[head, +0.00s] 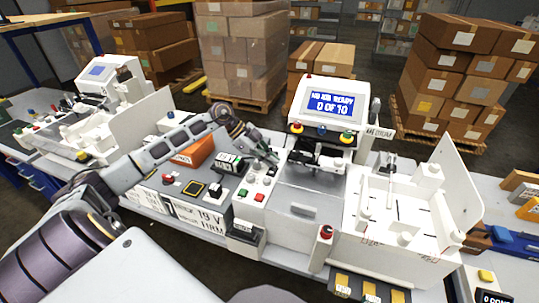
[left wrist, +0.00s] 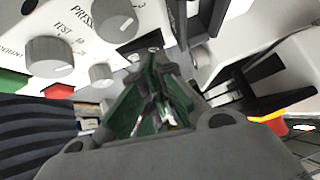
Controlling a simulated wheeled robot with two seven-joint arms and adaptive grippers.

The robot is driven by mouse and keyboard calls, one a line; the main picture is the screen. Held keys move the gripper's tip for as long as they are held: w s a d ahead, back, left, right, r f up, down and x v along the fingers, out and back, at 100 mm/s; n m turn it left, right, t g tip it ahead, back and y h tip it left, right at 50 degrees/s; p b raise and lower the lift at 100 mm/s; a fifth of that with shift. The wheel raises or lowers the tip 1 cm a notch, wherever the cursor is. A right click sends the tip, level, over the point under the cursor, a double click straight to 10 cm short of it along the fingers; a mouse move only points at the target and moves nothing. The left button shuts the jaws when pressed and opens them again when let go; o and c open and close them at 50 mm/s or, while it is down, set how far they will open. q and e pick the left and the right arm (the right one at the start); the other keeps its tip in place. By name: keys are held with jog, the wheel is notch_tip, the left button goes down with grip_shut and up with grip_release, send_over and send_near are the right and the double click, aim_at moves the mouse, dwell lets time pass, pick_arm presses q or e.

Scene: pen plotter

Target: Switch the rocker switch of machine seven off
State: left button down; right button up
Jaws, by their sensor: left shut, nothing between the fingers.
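A white machine with a lit blue screen (head: 321,101) stands in the middle of the head view; I cannot read a machine number on it. Its sloped control panel (head: 250,186) carries grey knobs, a green button and a red button (head: 259,197). My left gripper (head: 268,158) is shut and empty at the upper end of this panel. In the left wrist view, its fingertips (left wrist: 152,52) are close to the panel, beside the grey knobs (left wrist: 50,56). I cannot make out a rocker switch; the gripper covers part of the panel. My right gripper is out of view.
A red-topped post (head: 326,232) stands at the machine's front. A white fixture with a tall plate (head: 455,185) is to the right. Another white machine (head: 108,78) stands at the far left.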

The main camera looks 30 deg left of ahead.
pick_arm(q)
jog(key=shift+f, duration=0.1)
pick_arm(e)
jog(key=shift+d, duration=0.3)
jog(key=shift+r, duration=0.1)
